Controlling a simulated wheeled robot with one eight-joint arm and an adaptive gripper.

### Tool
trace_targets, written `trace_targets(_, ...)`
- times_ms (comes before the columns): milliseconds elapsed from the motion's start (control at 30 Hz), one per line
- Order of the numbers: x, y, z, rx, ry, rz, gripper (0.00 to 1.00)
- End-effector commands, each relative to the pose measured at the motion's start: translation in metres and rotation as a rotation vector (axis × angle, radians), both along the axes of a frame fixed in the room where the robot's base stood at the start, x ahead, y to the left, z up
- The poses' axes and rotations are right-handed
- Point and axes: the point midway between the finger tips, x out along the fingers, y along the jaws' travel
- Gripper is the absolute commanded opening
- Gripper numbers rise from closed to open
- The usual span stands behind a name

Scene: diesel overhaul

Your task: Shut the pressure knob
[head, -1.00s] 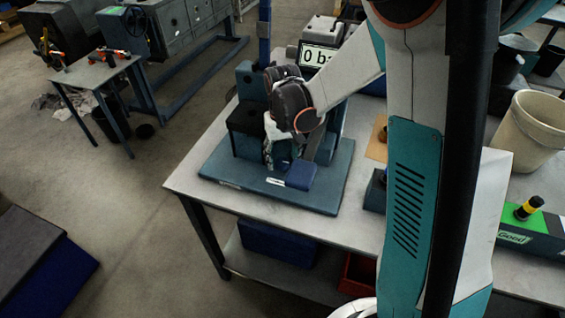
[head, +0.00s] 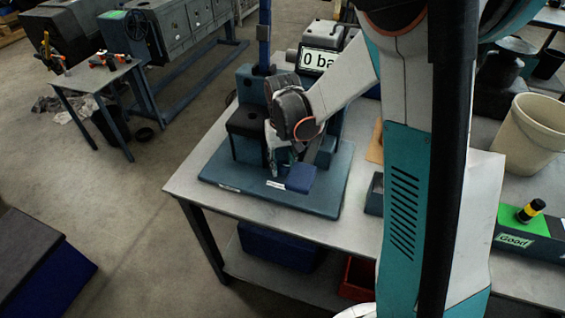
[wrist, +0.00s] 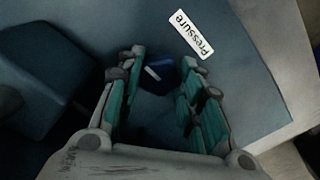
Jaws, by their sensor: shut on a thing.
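The pressure knob (wrist: 157,72) is a dark blue round knob with a white mark, low on the blue base plate. The white "Pressure" label (wrist: 191,34) is beside it, and shows in the head view (head: 276,184) too. My gripper (wrist: 160,59) has a finger on each side of the knob and is shut on it. In the head view my gripper (head: 277,170) reaches down onto the rig's base (head: 232,186), and the knob is hidden there.
A blue block (head: 300,178) stands on the base just right of my gripper. The rig's dark blue body (head: 245,120) rises close on the left.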

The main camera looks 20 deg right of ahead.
Motion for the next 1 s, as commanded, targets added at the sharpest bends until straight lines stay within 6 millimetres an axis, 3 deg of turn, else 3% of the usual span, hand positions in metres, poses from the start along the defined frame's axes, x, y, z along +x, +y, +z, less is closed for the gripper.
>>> trace_targets(367,0.0001,-0.0001,-0.0003,0.0,0.0,-0.207,0.1)
trace_targets(1000,0.0002,-0.0004,0.0,0.0,-0.001,-0.812,0.1)
